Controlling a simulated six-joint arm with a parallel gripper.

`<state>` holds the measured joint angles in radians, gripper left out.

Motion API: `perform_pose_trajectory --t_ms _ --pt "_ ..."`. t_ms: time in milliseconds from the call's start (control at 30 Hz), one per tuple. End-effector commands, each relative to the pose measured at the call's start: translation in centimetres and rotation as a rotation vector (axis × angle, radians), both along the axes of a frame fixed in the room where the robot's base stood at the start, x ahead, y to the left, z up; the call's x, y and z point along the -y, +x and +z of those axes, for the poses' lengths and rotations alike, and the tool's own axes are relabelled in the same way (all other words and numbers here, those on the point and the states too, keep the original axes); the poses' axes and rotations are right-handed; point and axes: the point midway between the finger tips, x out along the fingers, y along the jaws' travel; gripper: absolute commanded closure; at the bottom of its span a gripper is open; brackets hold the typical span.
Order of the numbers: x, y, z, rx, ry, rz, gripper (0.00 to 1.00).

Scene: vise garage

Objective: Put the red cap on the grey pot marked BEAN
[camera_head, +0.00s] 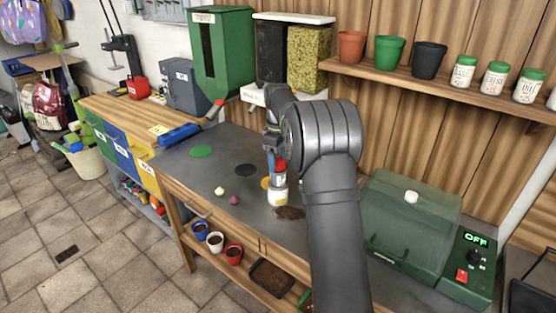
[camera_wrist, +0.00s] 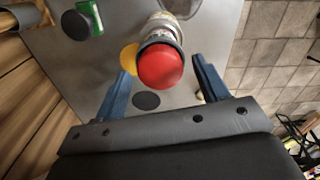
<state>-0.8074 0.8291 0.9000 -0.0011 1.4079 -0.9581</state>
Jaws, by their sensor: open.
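The red cap (camera_wrist: 160,66) shows in the wrist view between the two blue fingers of my gripper (camera_wrist: 163,56), with a gap to each finger. A pale pot with a dark rim (camera_wrist: 162,27) lies beneath or behind the cap. In the head view my gripper (camera_head: 274,150) is above the bench, with red showing at its fingertips. Directly below stands a small pot (camera_head: 278,195) with a pale label and a red band; I cannot read BEAN on it. My gripper is open. I cannot tell whether the cap is seated on the pot.
A green-lidded machine (camera_head: 410,215) stands at the right of the bench. A pale bulb (camera_head: 219,190) and a purple bulb (camera_head: 235,200) lie left of the pot.

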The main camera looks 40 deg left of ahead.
Motion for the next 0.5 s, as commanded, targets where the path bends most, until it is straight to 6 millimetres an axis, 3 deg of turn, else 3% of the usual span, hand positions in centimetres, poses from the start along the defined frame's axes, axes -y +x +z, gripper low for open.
perform_pose_trajectory --t_ms 500 --pt "0.0 0.0 10.0 0.000 0.001 0.001 0.33"
